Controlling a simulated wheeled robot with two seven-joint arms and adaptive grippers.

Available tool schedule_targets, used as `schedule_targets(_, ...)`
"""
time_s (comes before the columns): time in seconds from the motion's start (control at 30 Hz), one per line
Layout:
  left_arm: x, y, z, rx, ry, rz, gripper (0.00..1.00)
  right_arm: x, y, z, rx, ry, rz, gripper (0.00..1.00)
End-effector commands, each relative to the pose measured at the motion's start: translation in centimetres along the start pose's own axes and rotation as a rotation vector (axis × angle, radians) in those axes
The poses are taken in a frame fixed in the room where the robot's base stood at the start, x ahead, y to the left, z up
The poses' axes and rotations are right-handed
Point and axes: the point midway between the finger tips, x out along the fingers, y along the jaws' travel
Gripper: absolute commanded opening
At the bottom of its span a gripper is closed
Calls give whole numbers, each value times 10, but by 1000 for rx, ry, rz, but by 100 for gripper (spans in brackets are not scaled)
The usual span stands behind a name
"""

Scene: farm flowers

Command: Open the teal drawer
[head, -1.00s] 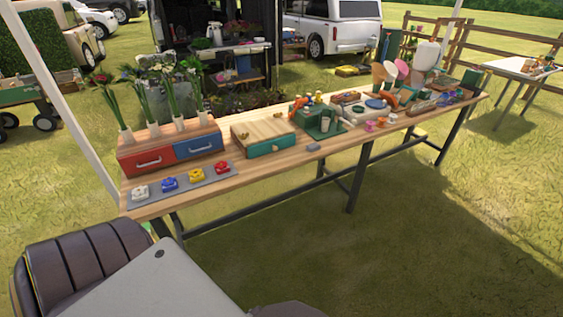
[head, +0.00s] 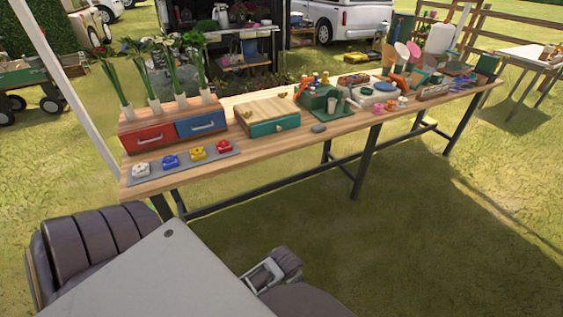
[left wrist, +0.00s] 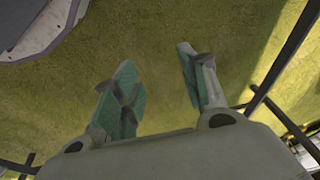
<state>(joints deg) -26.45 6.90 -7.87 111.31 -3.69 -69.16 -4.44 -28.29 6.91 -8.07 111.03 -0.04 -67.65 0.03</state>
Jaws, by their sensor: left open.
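The teal drawer (head: 273,127) is the front of a low wooden box (head: 265,108) on the long table in the head view. It looks shut, with a small brass-coloured knob on its front. My left gripper (left wrist: 156,60) shows in the left wrist view, with its two green-padded fingers apart and nothing between them. Grass lies below it, and it is away from the drawer. My right gripper is not clearly in view.
The long wooden table (head: 310,133) carries a red and blue drawer unit (head: 150,136) with flowers, and a grey strip (head: 187,160) with several coloured pieces. A green caddy (head: 318,100) stands right of the box. Grass in front is clear.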

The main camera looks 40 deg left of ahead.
Motion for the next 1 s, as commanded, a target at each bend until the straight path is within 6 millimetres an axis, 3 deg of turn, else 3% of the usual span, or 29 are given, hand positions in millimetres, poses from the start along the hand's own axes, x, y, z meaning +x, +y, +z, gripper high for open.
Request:
schedule_targets(0.23, -36, -30, -30, 104, 19, -95, 43, -25, -1, -10, 4, 15, -3, 40)
schedule_targets(0.47, -56, -66, -54, 244, 6, -224, 43, -26, -3, -11, 5, 19, -5, 40)
schedule_targets(0.67, -66, -104, -77, 391, -31, -358, 43, -12, -4, -7, 4, 18, -7, 40)
schedule_targets(1.0, -83, -184, -130, 729, -209, -647, 43, 46, -8, 13, 1, 6, -12, 40)
